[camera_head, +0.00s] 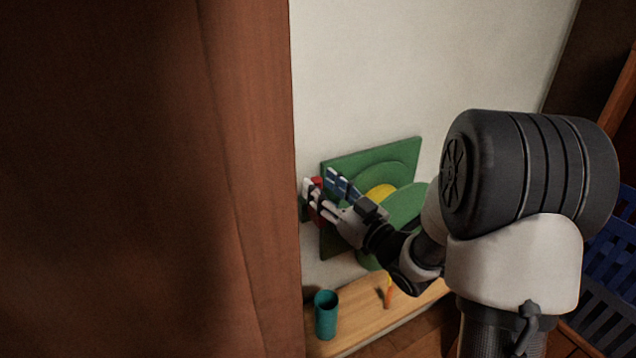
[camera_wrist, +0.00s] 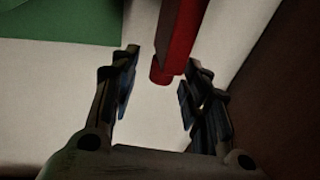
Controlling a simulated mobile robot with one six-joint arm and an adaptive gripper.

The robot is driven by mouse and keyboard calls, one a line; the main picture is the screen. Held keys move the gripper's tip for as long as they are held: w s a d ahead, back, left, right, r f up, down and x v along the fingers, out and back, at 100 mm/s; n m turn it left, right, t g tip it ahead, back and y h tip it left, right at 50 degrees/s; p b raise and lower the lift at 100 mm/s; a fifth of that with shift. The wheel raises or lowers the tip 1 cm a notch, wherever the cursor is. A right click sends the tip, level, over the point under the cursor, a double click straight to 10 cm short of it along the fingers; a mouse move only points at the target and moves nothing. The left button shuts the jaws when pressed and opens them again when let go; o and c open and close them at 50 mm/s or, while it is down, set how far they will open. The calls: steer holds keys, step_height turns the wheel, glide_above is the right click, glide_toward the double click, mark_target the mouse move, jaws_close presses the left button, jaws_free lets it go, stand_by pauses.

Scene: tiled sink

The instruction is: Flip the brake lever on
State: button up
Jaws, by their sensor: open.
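The brake lever is a red bar; it shows in the wrist view (camera_wrist: 181,38), coming down from the top edge with its rounded end near the fingertips. In the head view only small red parts of the lever (camera_head: 318,182) show behind my fingers. My gripper (camera_head: 319,182) is open at the left side of the green board (camera_head: 350,161). In the wrist view the lever end lies in front of the gap of my gripper (camera_wrist: 163,75), nearer the right finger. I cannot tell whether a finger touches it.
Green discs with a yellow centre (camera_head: 380,192) sit on the board against the white wall (camera_head: 400,70). Below is a wooden shelf (camera_head: 350,318) with a teal cup (camera_head: 326,316) and an orange object (camera_head: 388,294). A brown wooden panel (camera_head: 250,150) stands close to the left.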

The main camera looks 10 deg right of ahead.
steer(key=v, duration=0.9)
steer(key=shift+s+d, duration=0.2)
steer(key=shift+s, duration=0.15)
steer(key=shift+w, duration=0.1)
